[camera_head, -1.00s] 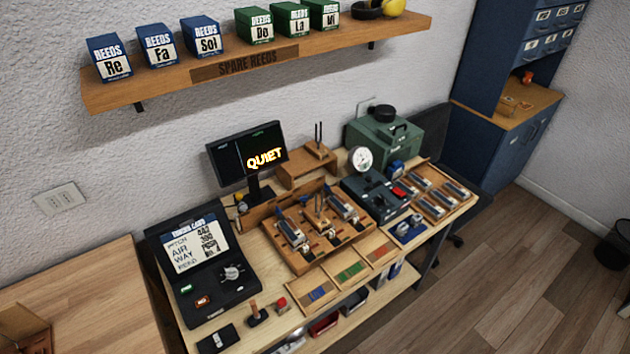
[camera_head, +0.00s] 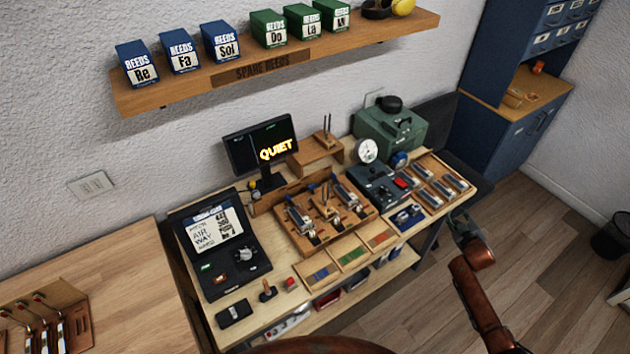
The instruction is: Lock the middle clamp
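The wooden fixture (camera_head: 287,232) stands on the middle of the workbench and holds three clamp stations side by side. The middle clamp (camera_head: 326,209) sits between two stations with silvery reed blocks. It is too small to tell whether its lever is locked. My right gripper (camera_head: 466,232) is at the right, beyond the bench's right end, at the end of a copper-coloured arm. It is well apart from the fixture, and its fingers are too small and dark to read. My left gripper is not in view.
A black tuning case (camera_head: 225,283) stands left of the fixture, with a monitor (camera_head: 260,145) behind. Trays of coloured pieces (camera_head: 350,256) lie in front. A gauge device (camera_head: 378,182), green case (camera_head: 390,130) and reed rack (camera_head: 440,190) stand right. A shelf (camera_head: 290,60) hangs above.

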